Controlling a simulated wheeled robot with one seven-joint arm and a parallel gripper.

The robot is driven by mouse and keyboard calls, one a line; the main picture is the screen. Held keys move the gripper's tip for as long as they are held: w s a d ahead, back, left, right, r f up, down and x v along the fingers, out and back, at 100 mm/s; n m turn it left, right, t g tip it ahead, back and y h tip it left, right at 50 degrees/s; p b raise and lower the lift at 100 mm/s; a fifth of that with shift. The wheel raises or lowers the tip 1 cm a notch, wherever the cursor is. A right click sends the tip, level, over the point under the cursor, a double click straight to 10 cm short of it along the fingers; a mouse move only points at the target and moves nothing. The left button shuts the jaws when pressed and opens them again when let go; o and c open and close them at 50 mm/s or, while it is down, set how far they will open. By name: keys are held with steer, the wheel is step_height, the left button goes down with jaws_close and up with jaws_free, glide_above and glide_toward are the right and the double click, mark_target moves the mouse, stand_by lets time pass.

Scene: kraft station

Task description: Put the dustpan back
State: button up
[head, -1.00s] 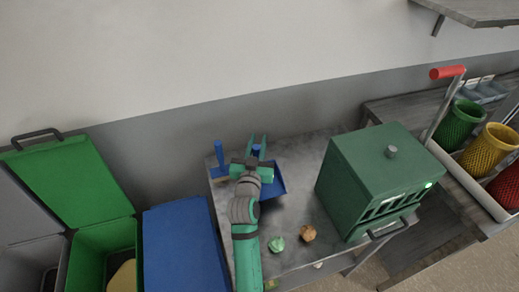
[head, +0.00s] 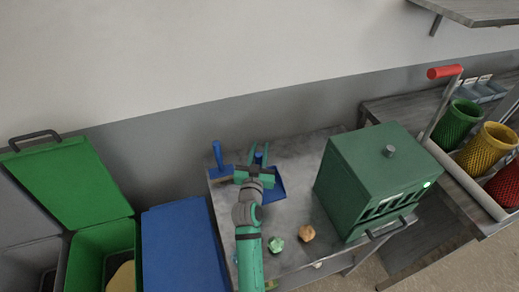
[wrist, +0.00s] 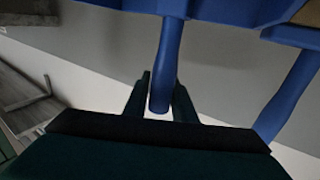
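The blue dustpan (head: 276,188) lies at the back left of the grey table, partly hidden by my arm. Its upright handle (head: 258,157) shows at my gripper (head: 260,150). In the wrist view the dustpan's pan (wrist: 215,10) is at the top, and its handle (wrist: 168,60) runs down between the two fingertips of my gripper (wrist: 161,95). The fingers look apart, with the handle end between them; firm contact does not show. A blue brush (head: 218,158) stands just left of the dustpan, and its handle (wrist: 287,98) is at right in the wrist view.
A green box-shaped machine (head: 375,175) stands right on the table (head: 300,160). A green crumpled piece (head: 276,245) and an orange-brown one (head: 307,234) lie near the front. A blue-lidded bin (head: 180,250) and an open green bin (head: 90,245) are left. Mesh baskets (head: 487,150) stand far right.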

steer(key=shift+o, duration=1.2)
steer(key=s+a, duration=0.1)
steer(key=s, duration=1.1)
steer(key=shift+a+r, duration=0.15)
steer(key=shift+a, duration=0.25)
steer(key=shift+w, duration=0.1)
